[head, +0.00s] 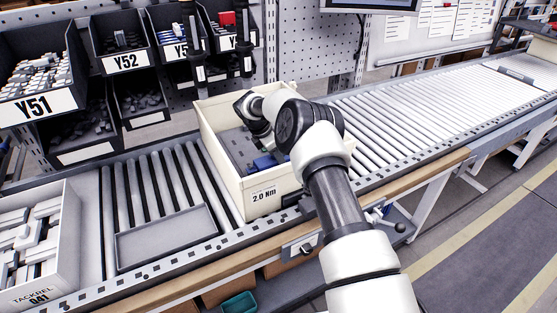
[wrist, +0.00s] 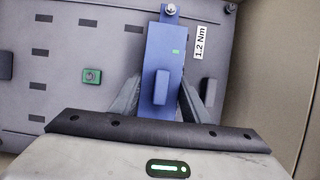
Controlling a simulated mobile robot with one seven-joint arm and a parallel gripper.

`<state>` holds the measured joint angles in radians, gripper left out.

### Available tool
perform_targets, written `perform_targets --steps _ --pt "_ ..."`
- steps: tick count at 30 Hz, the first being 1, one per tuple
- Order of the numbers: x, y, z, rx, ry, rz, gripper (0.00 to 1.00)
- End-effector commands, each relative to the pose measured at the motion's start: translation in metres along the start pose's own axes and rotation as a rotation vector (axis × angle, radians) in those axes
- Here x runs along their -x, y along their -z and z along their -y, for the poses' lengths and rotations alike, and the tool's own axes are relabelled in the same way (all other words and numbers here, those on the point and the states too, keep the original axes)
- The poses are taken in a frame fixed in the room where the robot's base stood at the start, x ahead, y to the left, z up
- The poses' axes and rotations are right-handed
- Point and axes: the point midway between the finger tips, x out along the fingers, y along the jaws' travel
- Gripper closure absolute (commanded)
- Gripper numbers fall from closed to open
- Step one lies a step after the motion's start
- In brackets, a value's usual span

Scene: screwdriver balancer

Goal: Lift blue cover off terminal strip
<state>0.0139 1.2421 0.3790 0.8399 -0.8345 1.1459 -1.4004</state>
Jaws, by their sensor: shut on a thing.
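My gripper (wrist: 161,92) is shut on the blue cover, one dark finger along each side. In the head view the cover (head: 264,162) is a small blue patch inside the cream bin, partly behind my arm, and my fingers are hidden there. I cannot make out the terminal strip under the cover.
The cream bin (head: 268,203) marked 2.0 Nm stands on the roller conveyor (head: 400,125), its walls close around my wrist. An empty grey tray (head: 167,238) and a white parts bin (head: 40,270) stand left.

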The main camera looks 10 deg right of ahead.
Motion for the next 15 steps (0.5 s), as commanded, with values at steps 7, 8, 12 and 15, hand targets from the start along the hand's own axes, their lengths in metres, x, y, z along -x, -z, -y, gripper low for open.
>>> perform_targets --steps 7,8,12,15 --pt "0.001 0.000 0.000 0.000 -0.001 0.000 0.94" --pt "0.001 -0.001 0.000 0.000 -0.001 0.000 0.94" --pt "0.007 -0.003 -0.001 -0.001 -0.002 0.001 0.94" --pt "0.017 -0.007 -0.001 -0.001 -0.003 0.001 0.94"
